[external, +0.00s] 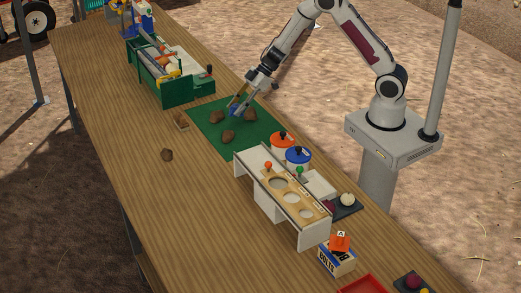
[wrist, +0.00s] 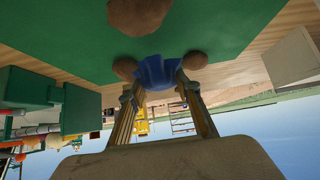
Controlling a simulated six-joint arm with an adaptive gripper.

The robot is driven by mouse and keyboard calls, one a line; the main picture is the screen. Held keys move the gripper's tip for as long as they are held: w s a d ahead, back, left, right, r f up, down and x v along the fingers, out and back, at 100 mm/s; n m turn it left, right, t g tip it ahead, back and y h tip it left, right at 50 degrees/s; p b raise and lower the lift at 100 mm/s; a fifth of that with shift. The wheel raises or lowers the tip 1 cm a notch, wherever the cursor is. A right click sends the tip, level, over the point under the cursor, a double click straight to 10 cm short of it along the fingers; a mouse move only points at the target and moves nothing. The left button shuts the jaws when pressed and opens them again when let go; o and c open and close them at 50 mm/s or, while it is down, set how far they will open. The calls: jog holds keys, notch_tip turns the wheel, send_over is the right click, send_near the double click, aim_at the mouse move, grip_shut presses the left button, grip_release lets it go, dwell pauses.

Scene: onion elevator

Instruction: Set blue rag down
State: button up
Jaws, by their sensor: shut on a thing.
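The blue rag (wrist: 156,72) is between the fingertips of my gripper (wrist: 158,84) in the wrist view, and the fingers are shut on it. In the external view the rag (external: 235,111) is a small blue patch at the tip of my gripper (external: 238,107), low over the green mat (external: 205,125). I cannot tell whether the rag touches the mat. Brown lumps lie around it, one to the right (external: 250,114) and one in front (external: 228,136). The gripper partly hides the rag and a lump behind it.
A green sorting machine (external: 178,92) stands left of the mat.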

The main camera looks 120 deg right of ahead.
aim_at(232, 107)
jog(key=shift+r, duration=2.45)
jog(key=shift+s+d+f, duration=0.15)
jog(key=shift+d, duration=0.05)
jog(key=shift+s+f+m+h, duration=0.25)
jog(key=shift+f+m+h, duration=0.05)
jog(key=shift+m, duration=0.1)
jog(key=shift+s+f, duration=0.15)
jog(key=shift+s, duration=0.1)
jog(key=shift+a, duration=0.25)
jog(key=w+a+r+n+y, duration=0.1)
jog(key=a+r, duration=0.2)
jog(key=a, duration=0.9)
jog(key=w+a+r+n+y, duration=0.1)
jog(key=w+a+r, duration=0.1)
jog(key=a, duration=1)
jog(key=w+a+r+n+y, duration=0.1)
jog(key=a+r, duration=0.3)
jog(key=a, duration=0.9)
jog(key=shift+w+n, duration=0.35)
jog(key=shift+n, duration=0.25)
